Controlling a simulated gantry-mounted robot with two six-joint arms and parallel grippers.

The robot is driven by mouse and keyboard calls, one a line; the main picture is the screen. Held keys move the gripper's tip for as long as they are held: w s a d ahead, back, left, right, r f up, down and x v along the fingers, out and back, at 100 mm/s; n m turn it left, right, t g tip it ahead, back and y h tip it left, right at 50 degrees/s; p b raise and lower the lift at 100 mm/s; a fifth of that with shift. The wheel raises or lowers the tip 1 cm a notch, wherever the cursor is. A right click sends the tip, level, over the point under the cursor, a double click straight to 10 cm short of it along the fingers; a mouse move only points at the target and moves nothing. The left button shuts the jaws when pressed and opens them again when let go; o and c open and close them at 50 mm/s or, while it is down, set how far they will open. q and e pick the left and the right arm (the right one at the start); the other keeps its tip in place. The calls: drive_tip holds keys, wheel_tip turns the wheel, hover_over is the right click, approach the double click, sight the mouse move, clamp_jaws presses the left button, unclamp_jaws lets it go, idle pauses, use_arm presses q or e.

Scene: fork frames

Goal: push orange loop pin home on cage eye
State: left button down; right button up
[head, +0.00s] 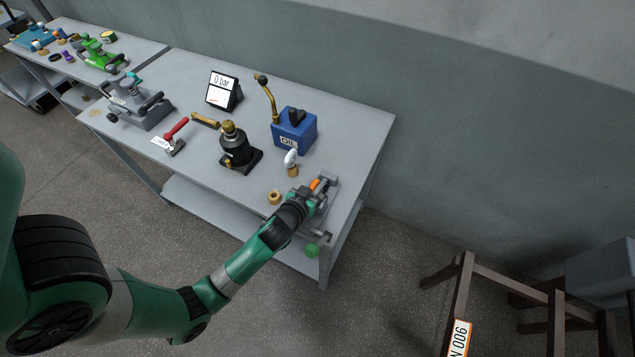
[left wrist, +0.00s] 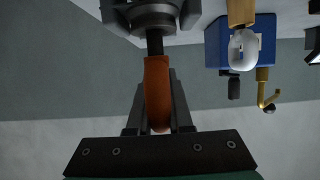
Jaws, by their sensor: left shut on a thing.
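The orange loop pin (head: 315,184) is at the grey metal cage (head: 332,181) on the right end of the table. In the left wrist view, its orange grip (left wrist: 157,88) lies between the two dark fingers of my left gripper (left wrist: 156,112), which is shut on it. A short dark length of shaft shows between the orange grip and a round grey part (left wrist: 151,14), apparently the cage eye. The shaft meets this part; its tip is hidden, so I cannot tell how deep it sits. My right gripper is not in view.
Close by stand a brass nut-like piece (head: 275,197), a white-topped piece (head: 291,160), a blue oil pump (head: 295,131) and a black cylinder (head: 236,148). A red-handled hammer (head: 176,132) lies farther left. The table's right edge is near the cage.

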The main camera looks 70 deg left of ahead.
use_arm(q)
drive_tip(key=shift+f+b, duration=0.8)
drive_tip(key=shift+f, duration=0.1)
drive_tip(key=c, duration=0.8)
unclamp_jaws()
drive_tip(key=shift+r, duration=0.1)
drive_tip(key=shift+o, duration=0.2)
drive_tip(key=p+v, duration=0.1)
drive_tip(key=v, duration=1)
drive_tip(key=shift+s+d+r, duration=0.1)
drive_tip(key=shift+s+d, duration=0.1)
